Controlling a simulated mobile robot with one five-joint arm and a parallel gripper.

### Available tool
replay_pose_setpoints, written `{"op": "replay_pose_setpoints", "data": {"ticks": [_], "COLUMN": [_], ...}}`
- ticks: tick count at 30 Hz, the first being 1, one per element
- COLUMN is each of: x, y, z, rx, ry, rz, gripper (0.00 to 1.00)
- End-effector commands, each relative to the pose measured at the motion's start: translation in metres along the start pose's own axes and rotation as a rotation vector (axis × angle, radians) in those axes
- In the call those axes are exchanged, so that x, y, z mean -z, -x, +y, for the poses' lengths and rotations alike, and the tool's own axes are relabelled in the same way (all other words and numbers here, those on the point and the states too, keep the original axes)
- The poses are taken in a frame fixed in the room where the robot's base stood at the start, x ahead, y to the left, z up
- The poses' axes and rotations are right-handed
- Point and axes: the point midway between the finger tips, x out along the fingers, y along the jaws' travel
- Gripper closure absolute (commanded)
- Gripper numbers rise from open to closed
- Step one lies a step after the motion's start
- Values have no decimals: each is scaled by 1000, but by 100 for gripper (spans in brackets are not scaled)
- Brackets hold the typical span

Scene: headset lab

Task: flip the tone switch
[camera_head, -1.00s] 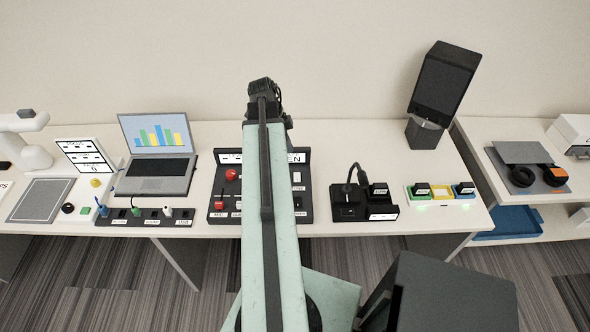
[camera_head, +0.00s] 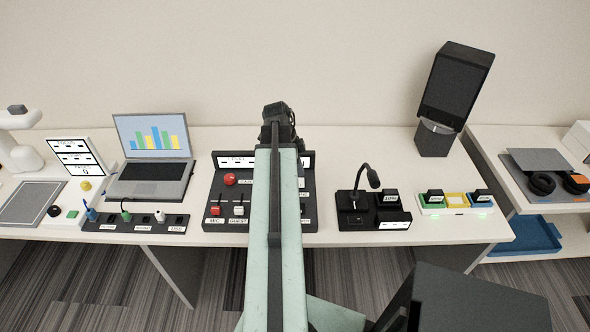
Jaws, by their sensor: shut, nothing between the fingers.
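The black control panel (camera_head: 216,190) stands on the white table behind my arm.
The laptop (camera_head: 152,178) and a strip of plugs (camera_head: 135,221) are left of the panel. A gooseneck microphone (camera_head: 369,178) and a tray of coloured blocks (camera_head: 455,207) are to its right. A tall black speaker (camera_head: 452,95) stands behind them. The table between panel and microphone is clear.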

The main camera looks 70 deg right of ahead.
Motion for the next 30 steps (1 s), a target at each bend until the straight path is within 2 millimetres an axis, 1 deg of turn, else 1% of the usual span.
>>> {"op": "replay_pose_setpoints", "data": {"ticks": [1,3,5,15,17,19,21,26,30], "x": [-6,-9,-10,-10,-11,-13,-12,-12,-12], "y": [-19,-27,-30,-29,-31,-38,-34,-34,-33], "z": [-1,-2,-2,-3,-4,-6,-5,-4,0], "rx": [0,0,0,0,0,0,0,0,0], "ry": [1,1,1,2,2,2,2,2,2], "rz": [0,0,0,0,0,0,-1,-1,-2], "gripper": [100,100,100,100,100,100,100,100,100]}}
